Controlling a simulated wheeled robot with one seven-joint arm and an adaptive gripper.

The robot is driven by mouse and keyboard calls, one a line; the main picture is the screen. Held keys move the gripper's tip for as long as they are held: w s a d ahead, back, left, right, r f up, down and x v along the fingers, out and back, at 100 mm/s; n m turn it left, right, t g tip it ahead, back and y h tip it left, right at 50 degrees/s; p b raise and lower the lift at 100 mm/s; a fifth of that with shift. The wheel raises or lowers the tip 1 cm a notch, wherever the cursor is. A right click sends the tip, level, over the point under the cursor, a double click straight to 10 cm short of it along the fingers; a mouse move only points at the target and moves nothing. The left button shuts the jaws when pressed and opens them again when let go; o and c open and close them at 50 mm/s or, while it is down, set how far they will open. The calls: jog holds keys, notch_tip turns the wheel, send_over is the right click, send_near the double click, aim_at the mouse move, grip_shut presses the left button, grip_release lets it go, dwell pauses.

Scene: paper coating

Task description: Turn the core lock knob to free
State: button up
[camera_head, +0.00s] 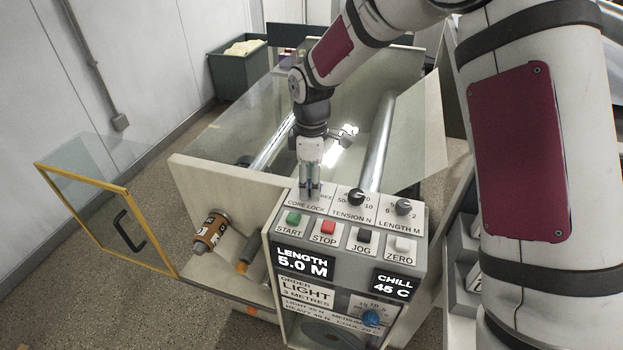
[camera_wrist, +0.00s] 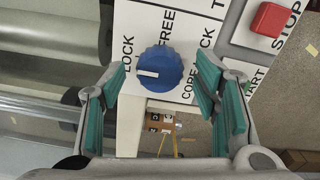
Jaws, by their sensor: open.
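The core lock knob (camera_wrist: 160,68) is round and blue, on the white panel in the wrist view. Its white pointer mark lies on its left side, nearer the LOCK label (camera_wrist: 128,52) than the FREE label (camera_wrist: 167,25). My gripper (camera_wrist: 162,75) is open, with one green-padded finger to each side of the knob and gaps seen between them. In the head view my gripper (camera_head: 309,188) points down over the CORE LOCK corner of the control panel (camera_head: 345,222) and hides the knob there.
Beside the knob are the green START button (camera_head: 293,218), red STOP button (camera_head: 328,227) and black tension knob (camera_head: 356,197). Rollers (camera_head: 378,140) lie behind the panel. A brown roll (camera_head: 210,232) is at left, near an open yellow-framed door (camera_head: 124,222).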

jog(key=c, duration=1.1)
jog(key=shift+c, duration=0.2)
jog(key=shift+m, duration=0.3)
jog(key=m, duration=0.3)
jog(key=shift+m+b, duration=0.3)
jog(key=shift+b, duration=0.05)
jog(key=m, duration=0.4)
jog(key=shift+m, duration=0.3)
jog(key=m, duration=0.4)
jog(key=shift+m, duration=2.5)
